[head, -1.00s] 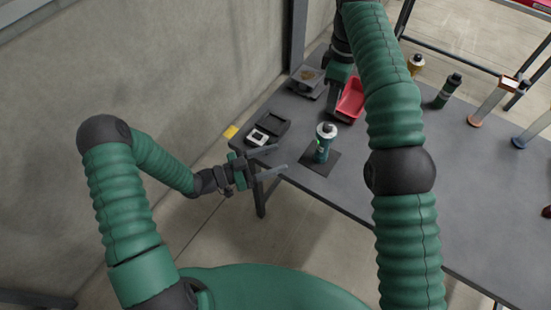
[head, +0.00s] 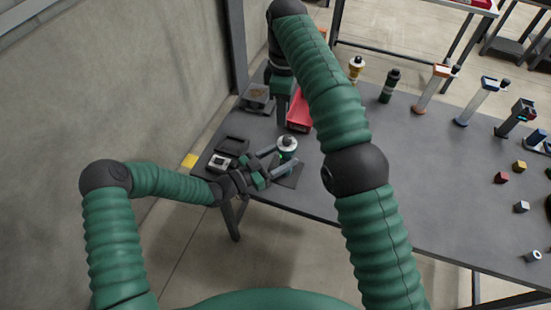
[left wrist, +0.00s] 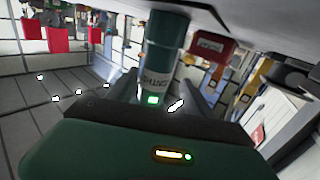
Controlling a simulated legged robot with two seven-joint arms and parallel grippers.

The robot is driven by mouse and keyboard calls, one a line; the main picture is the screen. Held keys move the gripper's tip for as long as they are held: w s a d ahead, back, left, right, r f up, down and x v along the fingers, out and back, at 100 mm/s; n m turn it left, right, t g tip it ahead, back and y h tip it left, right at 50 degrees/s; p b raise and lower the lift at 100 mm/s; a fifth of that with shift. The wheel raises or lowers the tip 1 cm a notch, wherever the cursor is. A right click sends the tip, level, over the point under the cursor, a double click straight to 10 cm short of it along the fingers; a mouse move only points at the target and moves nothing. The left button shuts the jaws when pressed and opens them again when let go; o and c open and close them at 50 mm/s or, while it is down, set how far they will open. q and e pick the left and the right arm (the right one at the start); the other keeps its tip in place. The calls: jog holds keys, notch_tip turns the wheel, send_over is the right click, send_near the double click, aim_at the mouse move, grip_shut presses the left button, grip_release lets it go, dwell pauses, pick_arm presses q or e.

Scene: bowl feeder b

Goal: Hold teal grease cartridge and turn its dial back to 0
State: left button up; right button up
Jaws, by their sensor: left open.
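The teal grease cartridge (head: 287,146) stands upright on a dark square mat (head: 291,178) near the table's front left edge, its pale top with a dark knob showing. My left gripper (head: 285,156) is open, with its fingers reaching to either side of the cartridge in the head view. In the left wrist view the cartridge (left wrist: 165,55) shows between the spread fingers, with a white label and a lit green spot low on it. Contact cannot be told, and the dial's reading is too small to read. My right gripper (head: 281,107) hangs behind the cartridge; its jaws are unclear.
A red bin (head: 300,112) is beside the right gripper. A black tray (head: 232,144) and a small white-framed device (head: 220,162) lie left of the cartridge. An amber bottle (head: 356,69) and a dark green bottle (head: 389,88) stand at the back. The table's middle is mostly clear.

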pick_arm(q)
jog(key=shift+d, duration=0.65)
jog(key=shift+c, duration=0.7)
jog(key=shift+d, duration=0.25)
jog(key=shift+c, duration=3.5)
jog(key=shift+a, duration=0.45)
grip_shut()
jog(key=shift+a, duration=0.15)
jog(key=shift+o, duration=0.8)
grip_release()
jog(key=shift+d, duration=0.4)
grip_shut()
pick_arm(e)
jog(key=shift+d, duration=0.8)
